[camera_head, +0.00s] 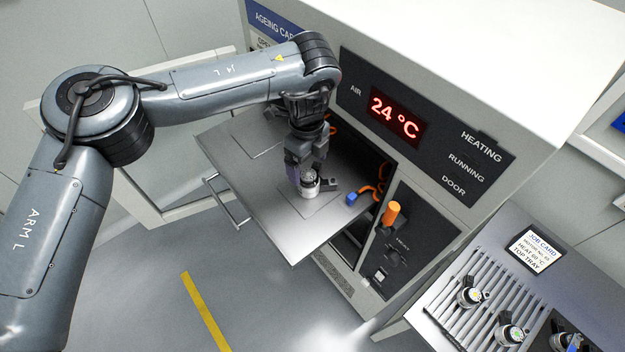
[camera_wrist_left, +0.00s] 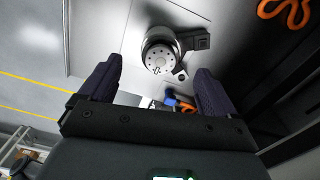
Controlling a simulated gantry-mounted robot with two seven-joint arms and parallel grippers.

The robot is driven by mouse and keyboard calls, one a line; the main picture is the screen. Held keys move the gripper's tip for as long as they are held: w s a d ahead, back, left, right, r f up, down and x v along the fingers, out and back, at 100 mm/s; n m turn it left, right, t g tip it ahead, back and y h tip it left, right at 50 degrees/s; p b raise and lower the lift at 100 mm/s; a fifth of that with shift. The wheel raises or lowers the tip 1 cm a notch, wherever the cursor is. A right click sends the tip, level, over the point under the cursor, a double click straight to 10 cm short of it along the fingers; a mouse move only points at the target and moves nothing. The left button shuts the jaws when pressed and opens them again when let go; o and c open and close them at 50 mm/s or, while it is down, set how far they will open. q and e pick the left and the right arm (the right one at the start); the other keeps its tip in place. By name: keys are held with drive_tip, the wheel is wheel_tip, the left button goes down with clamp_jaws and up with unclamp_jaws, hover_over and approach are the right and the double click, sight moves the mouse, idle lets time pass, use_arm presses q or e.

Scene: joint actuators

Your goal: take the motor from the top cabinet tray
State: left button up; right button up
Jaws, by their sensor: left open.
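The motor (camera_head: 309,184), a small silver cylinder with a dark connector block at its side, stands on the pulled-out top tray (camera_head: 265,205) of the ageing cabinet. My left gripper (camera_head: 305,180) is over the motor in the head view, partly covering it. In the left wrist view the motor (camera_wrist_left: 160,52) shows its round, holed end face beyond the two dark fingers (camera_wrist_left: 152,85). The fingers are apart with nothing between their tips that I can see gripped. Whether a finger touches the motor cannot be told. My right gripper is not in view.
The cabinet front (camera_head: 425,125) reads 24 °C. An orange handle (camera_head: 391,213), orange cables and a blue connector (camera_head: 351,198) are right of the motor. A ribbed bench (camera_head: 480,290) with several motors and a job card (camera_head: 536,251) stands at lower right. Floor at lower left is clear.

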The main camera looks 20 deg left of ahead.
sight(309, 174)
use_arm(q)
drive_tip(key=shift+f, duration=0.4)
wheel_tip(309, 174, down, 4)
drive_tip(key=shift+d+p, duration=0.15)
drive_tip(key=shift+p, duration=0.7)
drive_tip(key=shift+f, duration=0.4)
drive_tip(key=c, duration=1.4)
drive_tip(key=shift+r, duration=0.1)
drive_tip(key=shift+c, duration=0.6)
drive_tip(key=shift+r, duration=0.1)
